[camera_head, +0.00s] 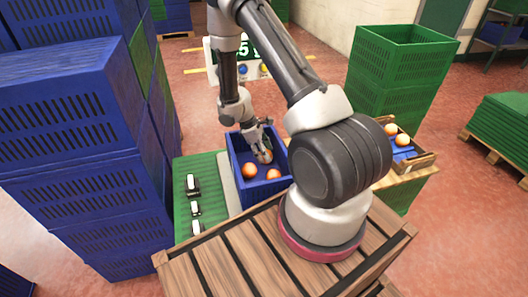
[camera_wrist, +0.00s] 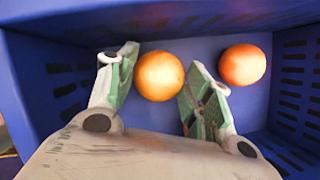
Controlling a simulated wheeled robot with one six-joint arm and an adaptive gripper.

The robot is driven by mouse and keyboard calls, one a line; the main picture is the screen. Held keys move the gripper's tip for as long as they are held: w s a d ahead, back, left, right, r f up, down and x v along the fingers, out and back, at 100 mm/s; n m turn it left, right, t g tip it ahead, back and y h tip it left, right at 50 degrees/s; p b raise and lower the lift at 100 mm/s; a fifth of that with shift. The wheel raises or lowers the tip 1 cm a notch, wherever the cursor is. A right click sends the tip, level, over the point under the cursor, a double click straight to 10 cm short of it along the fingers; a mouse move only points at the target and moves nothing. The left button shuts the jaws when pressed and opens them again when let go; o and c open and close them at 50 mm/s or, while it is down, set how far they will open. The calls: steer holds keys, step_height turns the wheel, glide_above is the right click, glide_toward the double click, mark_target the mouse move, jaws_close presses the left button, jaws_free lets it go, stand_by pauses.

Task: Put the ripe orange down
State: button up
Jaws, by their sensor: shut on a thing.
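My gripper (camera_head: 262,148) is inside the blue crate (camera_head: 234,172), pointing down. It is shut on an orange (camera_head: 264,156), which also shows between the two fingers in the wrist view (camera_wrist: 160,76). I cannot tell whether the held orange touches the floor.
Stacked blue crates (camera_head: 70,130) stand at the left and green crates (camera_head: 400,65) at the back right. A wooden tray (camera_head: 424,160) with oranges is right of my arm. Small white-and-black items (camera_head: 193,184) lie on the green surface left of the crate.

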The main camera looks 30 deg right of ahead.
steer(key=o, duration=0.8)
steer(key=shift+f, duration=0.1)
steer(key=v, duration=1.2)
steer(key=s+r+m+t+y, duration=0.1)
steer(key=s+r+m, duration=0.15)
steer(key=r, duration=0.85)
steer(key=s+r+m+t, duration=0.2)
steer(key=s+r, duration=0.2)
steer(key=r, duration=0.7)
steer(key=s+r+m+t+y, duration=0.1)
steer(key=s+r+m, duration=0.1)
steer(key=s, duration=0.4)
steer(key=s+a+r+m+t, duration=0.1)
steer(key=s+r, duration=0.4)
steer(key=s, duration=0.1)
steer(key=s+a+r+m+t+y, duration=0.1)
steer(key=s+r+m+t, duration=0.1)
steer(key=s+r, duration=0.2)
steer(key=shift+s+a+r+m+y, duration=0.1)
steer(key=shift+s+m+y, duration=0.1)
steer(key=shift+s, duration=0.5)
steer(key=shift+s+a+m+y, duration=0.1)
steer(key=shift+s+m, duration=0.05)
steer(key=shift+s, duration=0.55)
